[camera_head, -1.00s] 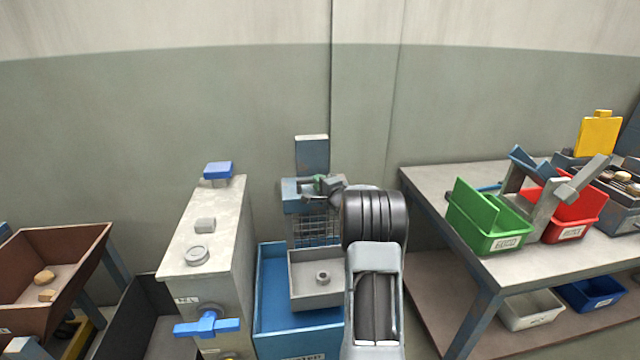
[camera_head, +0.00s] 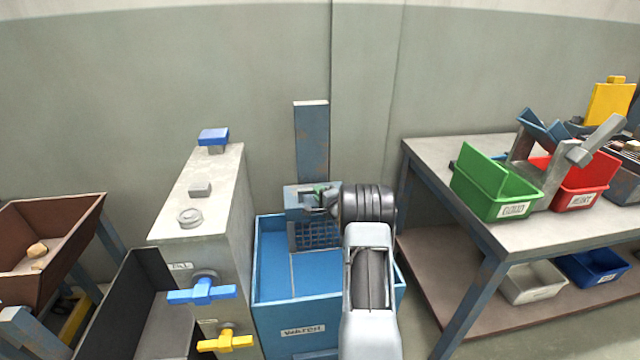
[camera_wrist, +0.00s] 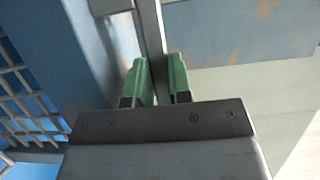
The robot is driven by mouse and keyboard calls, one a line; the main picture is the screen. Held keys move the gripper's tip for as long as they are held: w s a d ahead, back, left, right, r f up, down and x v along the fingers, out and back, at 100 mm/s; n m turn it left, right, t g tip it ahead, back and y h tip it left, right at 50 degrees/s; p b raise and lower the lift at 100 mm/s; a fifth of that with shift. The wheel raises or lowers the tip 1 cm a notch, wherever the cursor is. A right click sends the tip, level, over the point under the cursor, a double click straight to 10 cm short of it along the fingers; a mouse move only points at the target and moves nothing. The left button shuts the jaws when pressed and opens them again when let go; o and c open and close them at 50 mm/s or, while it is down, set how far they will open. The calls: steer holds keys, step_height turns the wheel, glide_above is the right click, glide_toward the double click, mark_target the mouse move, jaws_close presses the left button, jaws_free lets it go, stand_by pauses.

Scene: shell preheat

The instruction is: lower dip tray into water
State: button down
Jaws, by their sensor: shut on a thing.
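The dip tray's blue-grey carriage (camera_head: 298,197) is low on an upright rail (camera_head: 311,150) behind the blue water tank (camera_head: 290,318). Its mesh back (camera_head: 318,236) hangs down inside the tank, and also shows in the wrist view (camera_wrist: 25,105). The grey tray box is not visible; inside the tank I see only a blue surface (camera_head: 310,275). My gripper (camera_head: 319,197) is at the carriage. In the wrist view, its green fingers (camera_wrist: 160,82) are shut on a thin grey handle bar (camera_wrist: 150,30). My arm covers the tank's right side.
A pale cabinet (camera_head: 215,215) with blue and yellow valve handles stands close left of the tank. A dark bin (camera_head: 150,300) and brown hopper (camera_head: 70,225) are further left. A workbench (camera_head: 480,215) with green and red bins stands to the right.

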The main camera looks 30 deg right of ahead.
mark_target(321, 217)
step_height(321, 217, down, 8)
steer(key=b, duration=0.3)
steer(key=shift+f, duration=0.1)
steer(key=shift+s+f, duration=0.1)
steer(key=c, duration=1.1)
jaws_free()
steer(key=shift+o, duration=0.3)
steer(key=shift+s, duration=0.4)
steer(key=s+p, duration=0.1)
steer(key=s, duration=1.2)
steer(key=shift+a+p, duration=0.4)
